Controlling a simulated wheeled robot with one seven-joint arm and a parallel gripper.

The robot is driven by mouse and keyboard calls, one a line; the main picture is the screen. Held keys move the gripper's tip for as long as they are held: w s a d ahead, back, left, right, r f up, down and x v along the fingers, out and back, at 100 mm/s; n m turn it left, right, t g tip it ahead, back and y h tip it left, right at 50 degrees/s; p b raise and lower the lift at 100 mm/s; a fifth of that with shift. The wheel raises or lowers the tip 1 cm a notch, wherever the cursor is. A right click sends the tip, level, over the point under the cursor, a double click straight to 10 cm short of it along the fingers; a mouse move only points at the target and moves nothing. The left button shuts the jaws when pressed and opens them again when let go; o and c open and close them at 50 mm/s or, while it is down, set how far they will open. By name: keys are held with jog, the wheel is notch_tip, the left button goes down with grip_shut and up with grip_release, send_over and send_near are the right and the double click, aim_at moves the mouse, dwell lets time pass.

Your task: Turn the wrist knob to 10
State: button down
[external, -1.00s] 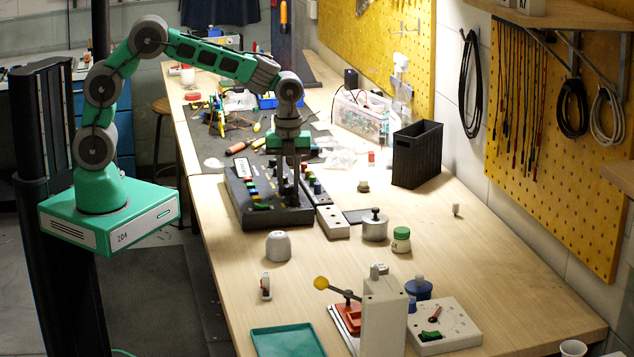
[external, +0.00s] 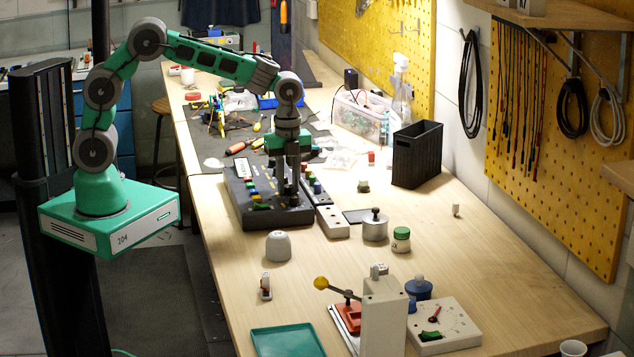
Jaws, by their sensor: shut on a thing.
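A black control box (external: 250,214) with a sloped top stands on the bench. It has a pale label panel (external: 243,171), coloured buttons and several small knobs. My gripper (external: 291,198) points straight down over the right part of the box top. Its fingers are shut on a small knob there, which they mostly hide. I cannot read the knob's marking or its pointer at this size. A blue knob (external: 317,187) and other caps sit just right of the fingers.
A dial box (external: 455,328) and teal tray (external: 287,341) are nearer.

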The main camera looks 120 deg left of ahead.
jog(key=n+b, duration=0.1)
jog(key=n, duration=1.2)
jog(key=shift+d+r+n+b, duration=0.1)
jog(key=shift+n+b, duration=0.25)
jog(key=shift+n, duration=0.05)
jog(key=n, duration=0.7)
jog(key=shift+w, duration=0.1)
jog(key=n, duration=0.6)
jog(key=shift+w+n+b, duration=0.1)
jog(key=shift+n+b, duration=0.2)
jog(key=shift+b, duration=0.05)
jog(key=n, duration=2)
